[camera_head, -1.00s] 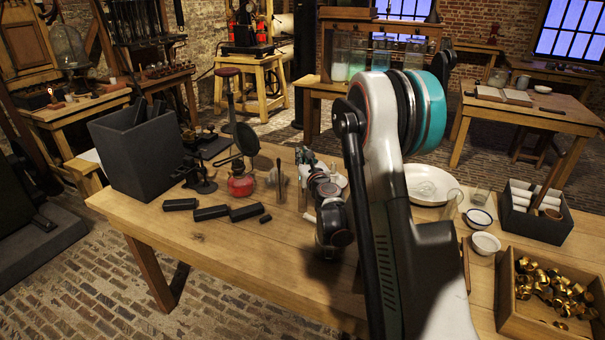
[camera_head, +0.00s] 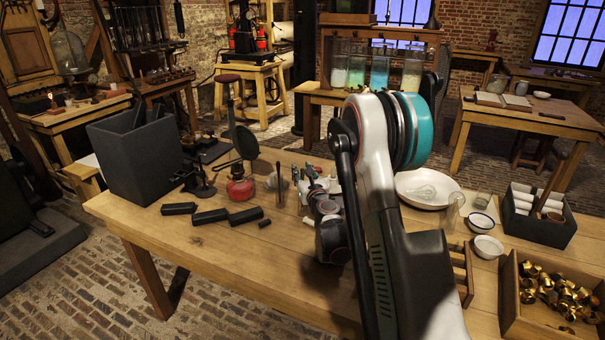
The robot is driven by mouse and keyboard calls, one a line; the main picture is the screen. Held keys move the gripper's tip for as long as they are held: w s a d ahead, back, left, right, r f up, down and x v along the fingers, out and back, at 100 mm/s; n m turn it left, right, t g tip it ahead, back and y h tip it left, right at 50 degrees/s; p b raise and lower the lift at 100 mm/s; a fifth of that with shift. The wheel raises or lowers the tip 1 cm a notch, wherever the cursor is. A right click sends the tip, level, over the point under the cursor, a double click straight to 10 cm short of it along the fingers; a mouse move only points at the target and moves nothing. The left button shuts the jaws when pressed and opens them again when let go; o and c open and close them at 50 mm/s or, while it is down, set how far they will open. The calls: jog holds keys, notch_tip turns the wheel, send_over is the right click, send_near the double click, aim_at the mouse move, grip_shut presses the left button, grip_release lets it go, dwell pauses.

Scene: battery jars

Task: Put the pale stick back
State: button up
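A small pale stick (camera_head: 308,220) lies on the wooden workbench (camera_head: 225,258), just left of my wrist. Several thicker pale sticks (camera_head: 522,199) lie in compartments of a dark box (camera_head: 540,229) at the right of the bench. My gripper (camera_head: 307,181) is low over the middle of the bench, beyond the small pale stick and apart from it in the picture. My wrist and arm partly hide it, and its fingers are too small to tell open from shut. I cannot tell whether it holds anything.
Dark blocks (camera_head: 210,216), a red burner (camera_head: 240,189) and a tall dark box (camera_head: 136,160) stand left. A white dish (camera_head: 412,200), a small bowl (camera_head: 487,247) and a crate of brass pieces (camera_head: 512,311) lie right. The front-left bench is clear.

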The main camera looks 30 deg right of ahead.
jog(key=shift+r, duration=0.2)
jog(key=s+a+b, duration=0.2)
jog(key=s, duration=0.9)
jog(key=shift+s+a, duration=0.15)
jog(key=shift+s, duration=0.25)
